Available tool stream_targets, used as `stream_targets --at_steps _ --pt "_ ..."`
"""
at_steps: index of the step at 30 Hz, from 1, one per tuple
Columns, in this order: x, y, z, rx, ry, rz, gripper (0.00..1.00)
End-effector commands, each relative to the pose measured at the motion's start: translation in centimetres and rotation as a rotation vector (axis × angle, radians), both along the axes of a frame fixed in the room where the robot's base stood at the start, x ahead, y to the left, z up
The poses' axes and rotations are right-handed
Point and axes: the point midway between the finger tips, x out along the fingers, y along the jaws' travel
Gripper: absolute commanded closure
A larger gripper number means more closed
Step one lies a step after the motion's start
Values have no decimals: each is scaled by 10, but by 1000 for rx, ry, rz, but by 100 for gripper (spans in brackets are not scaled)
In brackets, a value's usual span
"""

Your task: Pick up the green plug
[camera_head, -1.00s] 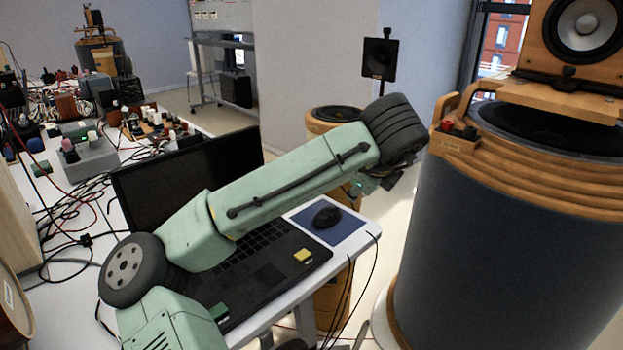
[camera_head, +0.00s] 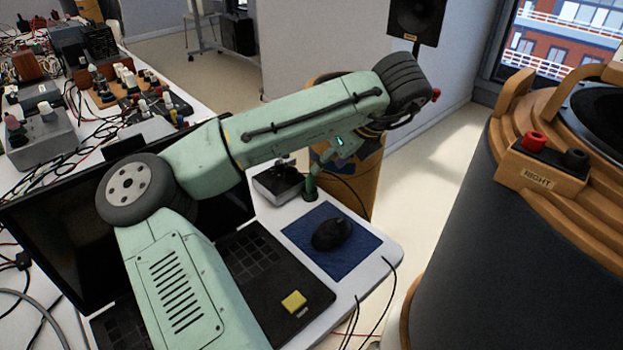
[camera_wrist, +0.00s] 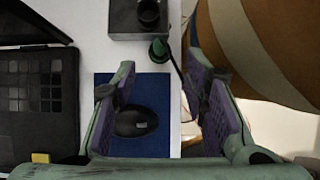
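The green plug (camera_wrist: 158,48) shows in the wrist view beside a black box, near the table's right edge. A dark cable runs from it. In the head view a small green upright shape (camera_head: 310,184), apparently the same plug, stands on the table behind the mouse pad. My gripper (camera_wrist: 160,64) is open and empty, its two fingers spread with purple inner pads. In the wrist view the plug lies ahead of the fingertips, between their lines, and apart from them. In the head view my arm hides most of my gripper.
A black box with a knob (camera_wrist: 138,20) stands next to the plug. A black mouse (camera_head: 331,234) lies on a blue pad (camera_head: 362,246). An open laptop (camera_head: 262,262) is to the left. A large speaker cabinet (camera_head: 500,250) stands at the right, beyond the table edge.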

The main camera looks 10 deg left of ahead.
Motion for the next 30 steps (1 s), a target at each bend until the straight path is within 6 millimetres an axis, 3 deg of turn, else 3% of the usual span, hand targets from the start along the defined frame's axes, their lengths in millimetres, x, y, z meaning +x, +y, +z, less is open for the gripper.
stream_targets --at_steps 3,11,21,30 --pt "6 9 -18 -3 2 1 60" --pt "13 20 -35 -1 1 0 60" --pt "28 41 -72 -1 -1 0 60" --pt "29 42 -76 0 -1 -1 61"
